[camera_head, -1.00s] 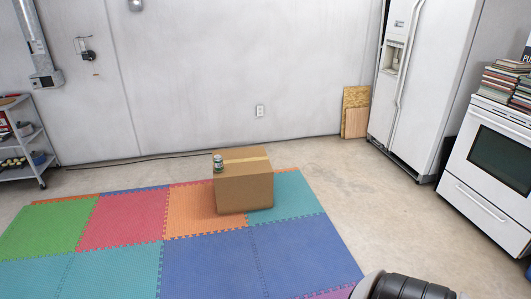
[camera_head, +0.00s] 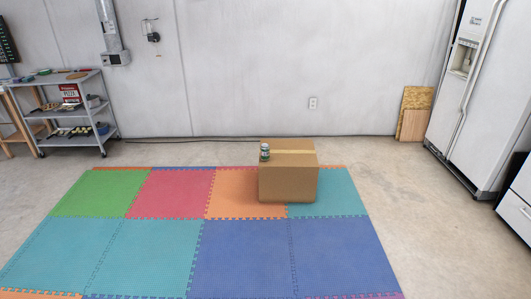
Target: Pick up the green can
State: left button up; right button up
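A small green can (camera_head: 265,153) stands upright on the top left edge of a closed cardboard box (camera_head: 288,185). The can has a pale top and is small in the view. The box sits on the coloured foam mat, some distance ahead of me. Neither of my grippers shows in the head view, and nothing touches the can.
A foam tile mat (camera_head: 150,250) covers the floor in front of me and is otherwise clear. A grey shelf cart (camera_head: 75,110) stands at the left wall. A white fridge (camera_head: 480,100) and a white stove (camera_head: 517,205) stand at the right. Wooden boards (camera_head: 414,115) lean on the wall.

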aim_at(264, 148)
jog(key=i+l+z, duration=0.2)
jog(key=i, duration=0.3)
jog(key=i+z, duration=0.35)
jog(key=i, duration=1.95)
